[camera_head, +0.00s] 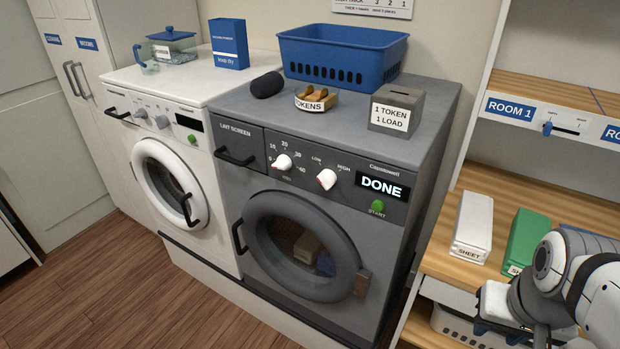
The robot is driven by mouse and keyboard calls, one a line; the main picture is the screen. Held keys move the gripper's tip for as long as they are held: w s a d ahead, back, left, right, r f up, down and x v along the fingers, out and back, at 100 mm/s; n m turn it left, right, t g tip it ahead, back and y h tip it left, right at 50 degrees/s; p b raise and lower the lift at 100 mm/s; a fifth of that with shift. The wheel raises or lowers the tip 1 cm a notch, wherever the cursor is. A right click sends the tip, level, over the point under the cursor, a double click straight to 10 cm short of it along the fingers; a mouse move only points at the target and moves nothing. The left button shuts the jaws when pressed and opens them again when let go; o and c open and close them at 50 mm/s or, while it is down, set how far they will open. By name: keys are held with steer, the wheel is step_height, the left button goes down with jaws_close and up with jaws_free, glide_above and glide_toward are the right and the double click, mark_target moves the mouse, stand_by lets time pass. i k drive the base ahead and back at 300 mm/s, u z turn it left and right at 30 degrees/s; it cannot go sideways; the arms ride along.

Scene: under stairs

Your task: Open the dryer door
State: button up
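The grey dryer (230,185) stands in the middle of the view, with a lit display (382,188) reading DONE. Its round door (290,290) looks shut. A dark bar handle (240,237) is on the door's left side, and a brownish fitting (362,283) is on its right edge. Beige and blue items show dimly through the glass. My gripper (508,318) is at the lower right by the wooden shelf, well to the right of the dryer and apart from the door. My arm partly hides it, and its fingers cannot be made out clearly.
A white washer (120,108) stands left of the dryer. On the dryer are a blue basket (340,55), a token bowl (316,103) and a grey token box (397,108). Shelving with white (472,225) and green (528,240) sheet boxes is at right. Wooden floor (180,312) is clear at left front.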

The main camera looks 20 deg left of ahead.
mark_target(351, 278)
steer(key=z, duration=0.15)
steer(key=k, duration=1.1)
steer(key=u, duration=0.5)
steer(key=i, duration=1)
steer(key=u, duration=0.05)
